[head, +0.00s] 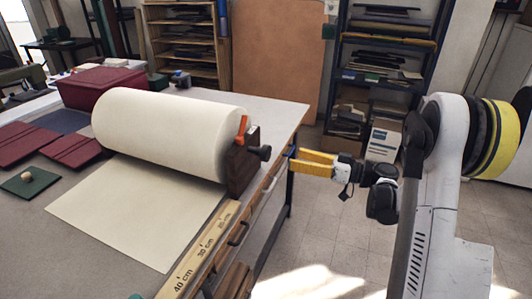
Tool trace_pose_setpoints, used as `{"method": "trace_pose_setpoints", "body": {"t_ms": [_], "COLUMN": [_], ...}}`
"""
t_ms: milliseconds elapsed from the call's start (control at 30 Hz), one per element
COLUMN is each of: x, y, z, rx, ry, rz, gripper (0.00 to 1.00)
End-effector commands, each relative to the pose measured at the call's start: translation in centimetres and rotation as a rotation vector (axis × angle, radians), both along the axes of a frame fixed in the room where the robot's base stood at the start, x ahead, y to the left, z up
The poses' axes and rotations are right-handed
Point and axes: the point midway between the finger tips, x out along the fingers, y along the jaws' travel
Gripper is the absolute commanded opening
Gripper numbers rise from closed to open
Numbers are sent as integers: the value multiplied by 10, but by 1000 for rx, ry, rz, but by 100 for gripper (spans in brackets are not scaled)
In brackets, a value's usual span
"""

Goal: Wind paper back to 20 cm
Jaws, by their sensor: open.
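A large roll of cream paper (170,128) lies on its side on the bench, in a dark wooden holder (244,162). A sheet of paper (135,208) runs from it toward the front of the bench. A wooden ruler (197,250) lies along the sheet's right side, with marks reading 40 cm and 30 cm and a fainter one farther back. The sheet's front edge reaches close to the 40 cm mark. A dark knob (260,153) and an orange lever (242,130) are at the roll's right end. My gripper (293,163), with yellow fingers, is open and empty, right of the knob.
The bench's right edge has drawer handles (238,235). Shelves (385,60) stand behind; floor at right is open.

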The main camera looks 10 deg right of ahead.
Motion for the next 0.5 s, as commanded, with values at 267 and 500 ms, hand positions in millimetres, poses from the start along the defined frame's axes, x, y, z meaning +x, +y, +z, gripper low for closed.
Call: {"method": "trace_pose_setpoints", "body": {"t_ms": [267,500], "x": [30,53], "y": [44,74], "z": [-2,-1], "rx": [0,-1], "ry": [3,3], "rz": [6,2], "gripper": [70,70]}}
